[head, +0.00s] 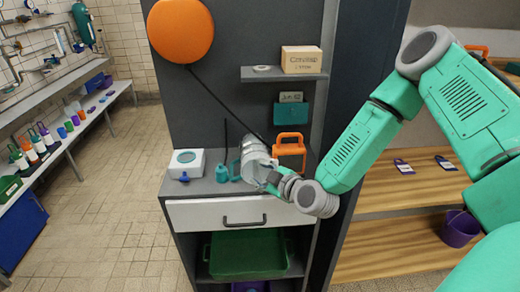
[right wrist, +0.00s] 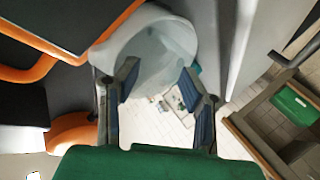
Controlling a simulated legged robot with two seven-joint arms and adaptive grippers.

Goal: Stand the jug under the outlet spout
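The jug (head: 254,158) is clear and whitish, with its body tilted in the head view. My right gripper (head: 270,179) is at its lower right side, above the front of the grey counter. In the right wrist view the jug (right wrist: 155,45) reaches between the two blue-padded fingers (right wrist: 158,85), which are spread to its width and appear to touch its sides. A white box (head: 187,161) with a round top stands left of the jug, with a small blue fitting (head: 184,178) at its front. I cannot tell for sure whether this is the outlet spout. My left gripper is not in view.
A small teal bottle (head: 222,173) stands between the white box and the jug. An orange frame-like object (head: 290,151) is close behind the jug on the right. A shelf (head: 270,75) with a carton (head: 301,60) is above. A drawer (head: 238,214) is below the counter.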

